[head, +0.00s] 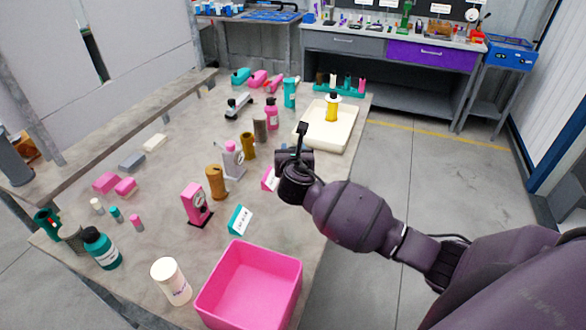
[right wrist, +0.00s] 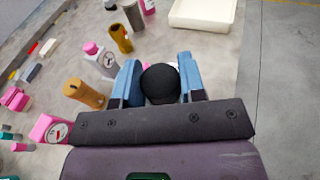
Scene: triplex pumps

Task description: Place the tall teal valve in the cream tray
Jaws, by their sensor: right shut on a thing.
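The cream tray (head: 330,140) lies at the table's right edge with a black-capped yellow thing (head: 332,108) standing in it; it also shows at the top of the right wrist view (right wrist: 205,14). A tall teal cylinder (head: 290,93) stands left of the tray. My right gripper (head: 296,170) is near the table's right edge, on the near side of the tray. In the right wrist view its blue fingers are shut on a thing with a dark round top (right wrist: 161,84). The rest of that thing is hidden, so its colour is unclear. My left gripper is not in view.
Pink gauge (head: 196,203), orange-brown cylinder (head: 215,182) and grey, pink-topped gauge (head: 232,158) stand left of my right gripper. A pink bin (head: 250,284) sits at the near edge. Teal label stand (head: 240,219) is beyond it. The tray's near part is clear.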

